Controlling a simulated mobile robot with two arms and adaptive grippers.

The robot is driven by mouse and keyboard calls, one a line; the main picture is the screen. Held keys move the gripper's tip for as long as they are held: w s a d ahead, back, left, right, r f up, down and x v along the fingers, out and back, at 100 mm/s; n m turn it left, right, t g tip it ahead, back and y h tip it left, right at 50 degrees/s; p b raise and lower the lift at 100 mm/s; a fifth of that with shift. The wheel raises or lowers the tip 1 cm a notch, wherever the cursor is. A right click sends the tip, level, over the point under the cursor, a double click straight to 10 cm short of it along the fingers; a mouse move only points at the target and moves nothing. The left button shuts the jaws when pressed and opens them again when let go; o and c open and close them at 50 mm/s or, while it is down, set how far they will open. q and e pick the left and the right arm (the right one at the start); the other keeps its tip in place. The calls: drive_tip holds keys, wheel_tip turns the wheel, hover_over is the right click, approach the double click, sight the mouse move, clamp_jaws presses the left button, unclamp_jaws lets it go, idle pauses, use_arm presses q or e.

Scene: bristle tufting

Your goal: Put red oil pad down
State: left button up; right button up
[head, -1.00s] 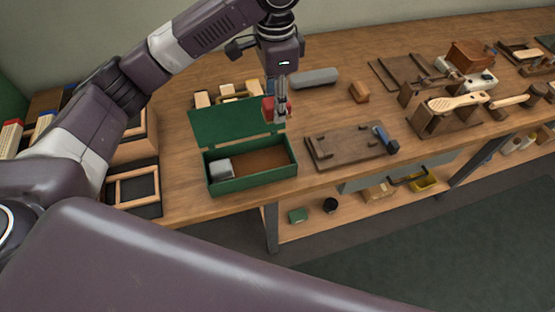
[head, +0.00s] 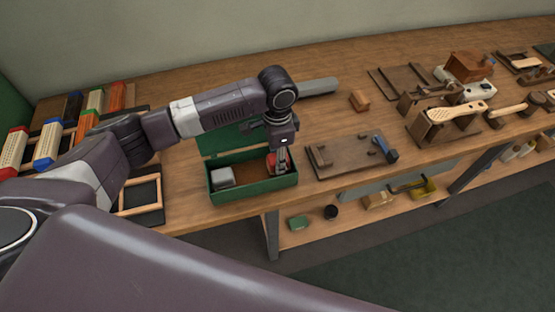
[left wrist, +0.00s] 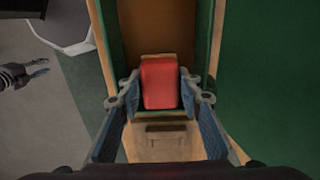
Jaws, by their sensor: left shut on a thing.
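The red oil pad (left wrist: 159,83) is a small red block between the fingers of my left gripper (left wrist: 160,93) in the left wrist view. In the head view my left gripper (head: 280,163) is shut on the red pad (head: 271,161) at the right end of the open green box (head: 252,189). The pad is at or just inside the box; I cannot tell whether it touches the bottom. The box has a brown floor, and its green lid (head: 213,139) stands open behind it, partly hidden by my arm.
A grey block (head: 222,175) sits in the box's left end. A dark wooden board (head: 346,156) with a blue-handled tool (head: 386,148) lies right of the box. A long grey bar (head: 318,86) and a small wooden block (head: 359,100) lie behind. Coloured blocks stand at the left.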

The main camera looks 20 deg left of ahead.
use_arm(q)
drive_tip(key=shift+f, duration=0.75)
use_arm(e)
drive_tip(key=shift+a+r, duration=0.1)
drive_tip(key=shift+a, duration=0.2)
use_arm(q)
drive_tip(key=o, duration=0.7)
drive_tip(key=shift+f, duration=0.1)
drive_tip(key=shift+o, duration=0.2)
wheel_tip(320, 180, up, 12)
drive_tip(key=shift+r+b, duration=0.15)
drive_tip(key=shift+b, duration=0.35)
use_arm(e)
drive_tip(key=shift+w+d+f, duration=0.1)
drive_tip(key=shift+d+f, duration=0.15)
drive_tip(key=shift+f, duration=0.3)
